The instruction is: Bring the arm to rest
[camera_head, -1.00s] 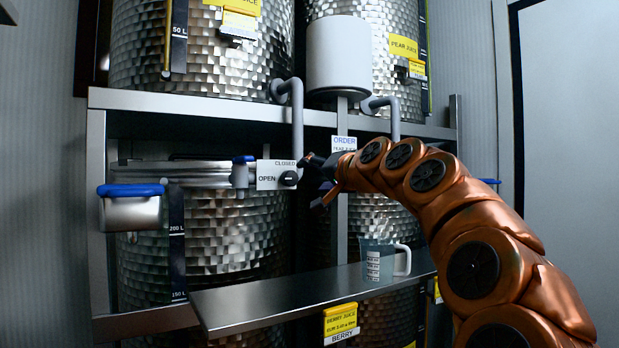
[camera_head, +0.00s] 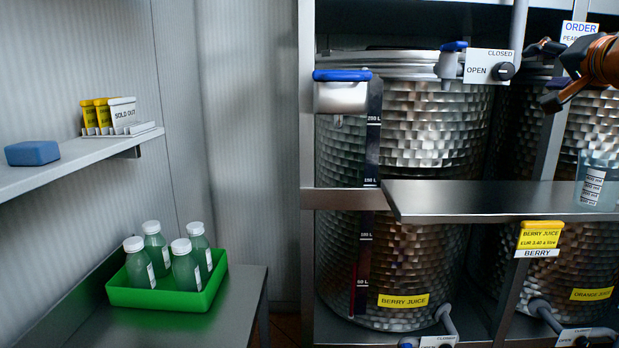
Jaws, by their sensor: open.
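My gripper (camera_head: 540,75) is at the upper right edge of the head view, its dark fingers spread apart and pointing left. Nothing shows between them. It is just right of the black valve knob (camera_head: 503,71) on the OPEN/CLOSED plate (camera_head: 480,67), with a small gap in the picture. Depth between them is hard to judge. Only the end of my copper arm (camera_head: 603,62) shows; the rest is outside the frame.
A metal shelf (camera_head: 470,203) juts out below, with a measuring jug (camera_head: 597,180) at the right edge. Large steel tanks (camera_head: 430,130) stand behind. At left are a green crate (camera_head: 160,299) of bottles, a wall shelf (camera_head: 90,160) with signs, and a blue block (camera_head: 32,153).

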